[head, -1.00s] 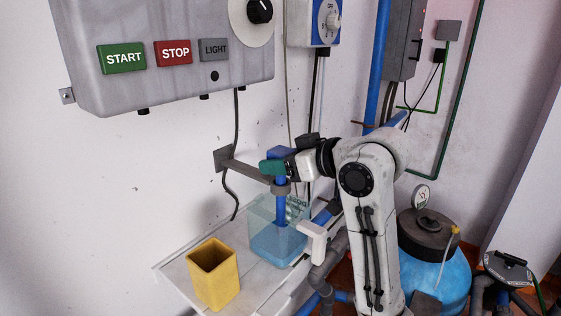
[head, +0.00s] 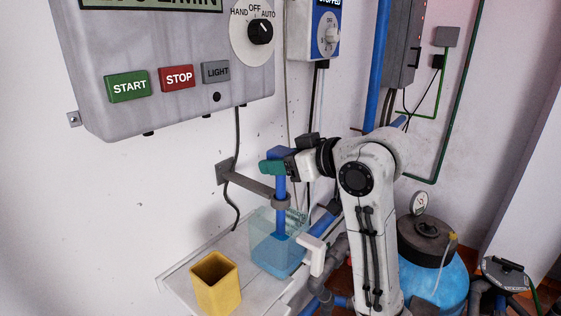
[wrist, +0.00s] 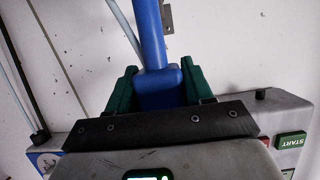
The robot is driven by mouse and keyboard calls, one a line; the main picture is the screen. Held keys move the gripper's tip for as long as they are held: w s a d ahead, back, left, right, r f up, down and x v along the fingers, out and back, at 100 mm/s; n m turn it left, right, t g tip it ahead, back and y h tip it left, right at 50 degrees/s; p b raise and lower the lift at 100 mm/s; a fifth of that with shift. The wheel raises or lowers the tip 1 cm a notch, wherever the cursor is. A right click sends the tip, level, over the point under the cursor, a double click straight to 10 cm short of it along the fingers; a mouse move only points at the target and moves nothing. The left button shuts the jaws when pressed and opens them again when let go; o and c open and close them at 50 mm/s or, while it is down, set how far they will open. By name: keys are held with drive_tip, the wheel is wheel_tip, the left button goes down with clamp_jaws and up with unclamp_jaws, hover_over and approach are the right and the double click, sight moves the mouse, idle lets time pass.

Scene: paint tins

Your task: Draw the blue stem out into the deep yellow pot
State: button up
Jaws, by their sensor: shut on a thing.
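My gripper (head: 277,167), with green fingers, is shut on the head of the blue stem (head: 281,187). The wrist view shows the blue stem (wrist: 150,38) and its block-shaped head between the two green fingers (wrist: 157,88). The stem hangs upright through a grey ring on a wall bracket (head: 252,184) and reaches into a clear tank (head: 262,228) holding blue liquid. I cannot tell whether its lower end touches the liquid. The deep yellow pot (head: 217,288) stands open-topped on the white shelf, left of and nearer than the tank. Its inside bottom is hidden.
The white shelf (head: 185,283) has bare room left of the yellow pot. A grey control box (head: 180,115) hangs on the wall above left. A white tap-like handle (head: 311,256) stands close right of the tank. A blue drum (head: 437,282) is at right.

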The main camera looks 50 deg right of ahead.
drive_tip(key=shift+r+p, duration=0.55)
drive_tip(key=shift+r, duration=5.5)
drive_tip(key=a+f, duration=0.3)
drive_tip(key=a, duration=0.6)
drive_tip(key=w+a+f, duration=0.1)
drive_tip(key=a+f, duration=0.2)
drive_tip(key=a, duration=0.6)
drive_tip(key=shift+w+f, duration=0.2)
wheel_tip(320, 180, down, 12)
drive_tip(key=b, duration=0.7)
drive_tip(key=shift+r+b, duration=0.15)
drive_tip(key=shift+b, duration=0.15)
